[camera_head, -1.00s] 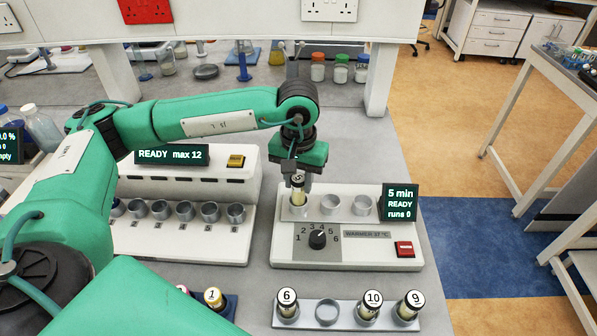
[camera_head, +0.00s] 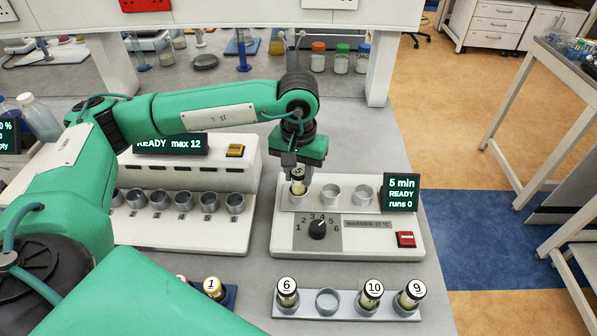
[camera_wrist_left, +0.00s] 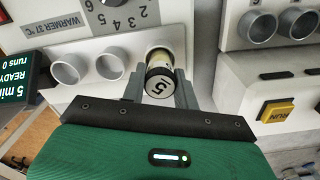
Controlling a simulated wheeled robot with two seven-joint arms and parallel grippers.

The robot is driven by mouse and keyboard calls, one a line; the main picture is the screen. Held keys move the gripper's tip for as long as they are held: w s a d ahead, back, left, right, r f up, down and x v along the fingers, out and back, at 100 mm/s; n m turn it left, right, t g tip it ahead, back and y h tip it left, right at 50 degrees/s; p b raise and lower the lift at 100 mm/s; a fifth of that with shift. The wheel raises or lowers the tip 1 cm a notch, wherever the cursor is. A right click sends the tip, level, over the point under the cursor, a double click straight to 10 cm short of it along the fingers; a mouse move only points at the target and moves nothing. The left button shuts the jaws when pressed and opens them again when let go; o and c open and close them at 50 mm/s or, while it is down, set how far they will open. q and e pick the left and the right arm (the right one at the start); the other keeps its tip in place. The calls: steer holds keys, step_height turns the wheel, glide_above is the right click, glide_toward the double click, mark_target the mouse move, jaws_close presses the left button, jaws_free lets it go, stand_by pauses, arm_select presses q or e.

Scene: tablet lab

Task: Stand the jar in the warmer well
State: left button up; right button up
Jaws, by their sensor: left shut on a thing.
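The jar (camera_head: 298,187), with a dark-rimmed white lid marked 5 and a pale yellowish body, is upright between the fingers of my left gripper (camera_head: 298,178). The gripper is shut on it from above. The jar is at the leftmost well of the white warmer (camera_head: 375,238), its lower end in or just over that well; the exact depth is hidden. In the left wrist view, the jar (camera_wrist_left: 160,72) is lined up with the well between the fingers (camera_wrist_left: 160,88). The middle well (camera_head: 331,194) and right well (camera_head: 364,195) are empty. My right gripper is out of view.
A rack (camera_head: 347,304) in front holds jars 6, 10 and 9 and has one empty place. A machine with a row of empty cups (camera_head: 183,199) stands left of the warmer. The warmer's display (camera_head: 401,193) reads 5 min, READY, runs 0. Capped bottles (camera_head: 341,58) stand behind.

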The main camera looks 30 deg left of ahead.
arm_select(q)
steer(key=shift+f, duration=0.2)
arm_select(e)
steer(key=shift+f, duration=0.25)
arm_select(q)
steer(key=o, duration=1.1)
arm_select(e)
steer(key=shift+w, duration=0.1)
arm_select(q)
step_height(320, 180, up, 14)
steer(key=b, duration=0.2)
steer(key=shift+b, duration=0.35)
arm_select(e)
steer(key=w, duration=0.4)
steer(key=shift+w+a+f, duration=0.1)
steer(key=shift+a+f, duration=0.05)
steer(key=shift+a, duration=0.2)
arm_select(q)
steer(key=shift+f, duration=0.1)
